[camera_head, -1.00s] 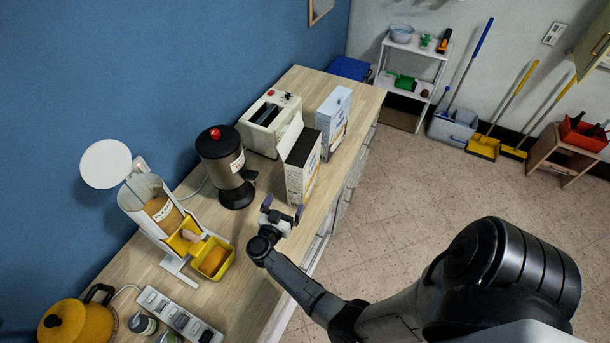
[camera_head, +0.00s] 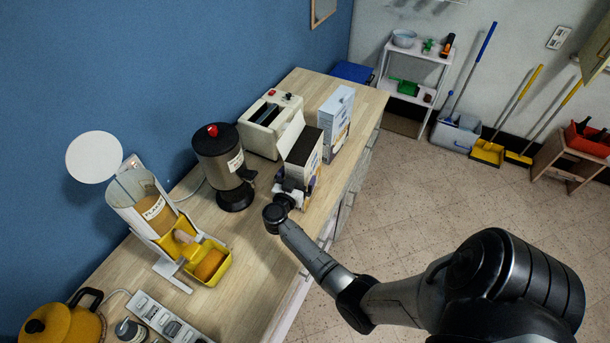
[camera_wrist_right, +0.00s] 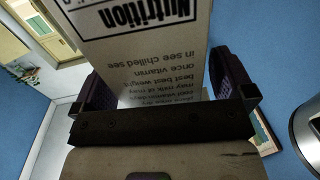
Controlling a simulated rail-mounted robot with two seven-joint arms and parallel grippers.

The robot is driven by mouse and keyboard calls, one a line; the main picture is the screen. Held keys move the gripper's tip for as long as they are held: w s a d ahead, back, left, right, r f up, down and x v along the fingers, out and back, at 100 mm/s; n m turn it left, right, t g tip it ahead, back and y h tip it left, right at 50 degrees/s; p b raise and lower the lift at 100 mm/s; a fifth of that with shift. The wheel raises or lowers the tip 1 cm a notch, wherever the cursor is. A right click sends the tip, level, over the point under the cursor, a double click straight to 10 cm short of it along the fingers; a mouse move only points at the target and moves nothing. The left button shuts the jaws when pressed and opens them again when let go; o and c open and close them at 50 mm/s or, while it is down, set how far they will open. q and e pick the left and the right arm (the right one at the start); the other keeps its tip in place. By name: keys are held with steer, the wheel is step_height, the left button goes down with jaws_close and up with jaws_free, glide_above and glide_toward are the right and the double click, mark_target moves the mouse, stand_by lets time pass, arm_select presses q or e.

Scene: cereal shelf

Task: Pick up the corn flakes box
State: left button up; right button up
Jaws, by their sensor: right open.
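An open-topped cereal box (camera_head: 303,165) stands upright on the wooden counter; its name cannot be read, so I cannot tell for certain that it is the corn flakes. A second, pale blue and white box (camera_head: 334,120) stands behind it, its name also unreadable. My right gripper (camera_head: 295,186) is at the near side of the open-topped box. In the right wrist view, that box's grey panel with the word "Nutrition" (camera_wrist_right: 145,45) lies between the two open fingers, with gaps visible beside it. My left gripper is not in view.
A dark dispenser (camera_head: 222,165) stands left of the box, with a cream toaster (camera_head: 271,124) behind. A clear flake dispenser (camera_head: 144,208) with a yellow tray (camera_head: 208,263) stands nearer. The counter's right edge is close to the boxes, with open floor beyond.

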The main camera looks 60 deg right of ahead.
steer(key=shift+w+d, duration=0.1)
steer(key=shift+d, duration=0.7)
steer(key=c, duration=1.1)
steer(key=shift+r, duration=0.1)
